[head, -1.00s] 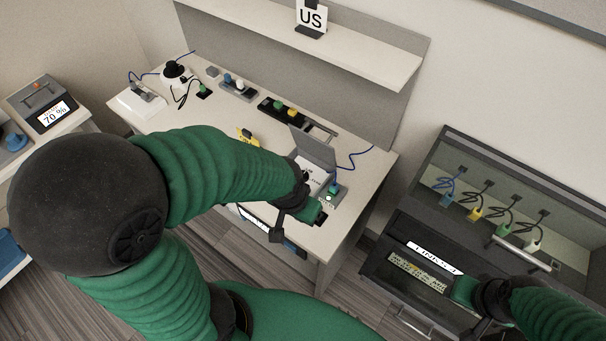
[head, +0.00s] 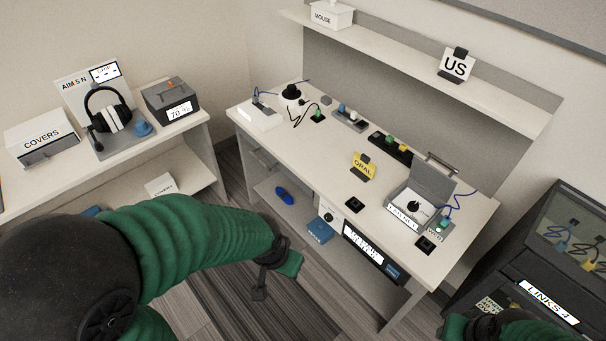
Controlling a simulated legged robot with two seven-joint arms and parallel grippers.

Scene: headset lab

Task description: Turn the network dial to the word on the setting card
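A grey box with its lid raised (head: 428,181) stands on the right part of the desk. Its pale panel carries a round black dial (head: 413,206); the words around it are too small to read. A card reading "US" (head: 456,66) stands on the shelf above. A yellow card reading "ORAL" (head: 362,166) stands on the desk left of the box. My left gripper (head: 276,275) is in front of the desk, apart from the box, with nothing visible in it. My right gripper (head: 455,328) is at the bottom edge, partly cut off. Neither gripper's opening is clear.
The desk (head: 330,155) also holds a power strip (head: 390,149) and several plugs and cables. A dark cabinet reading "LINKS J" (head: 545,300) stands at the right. A side table at left holds a headset (head: 107,110) and a "70 %" box (head: 172,101). Floor is open below my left gripper.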

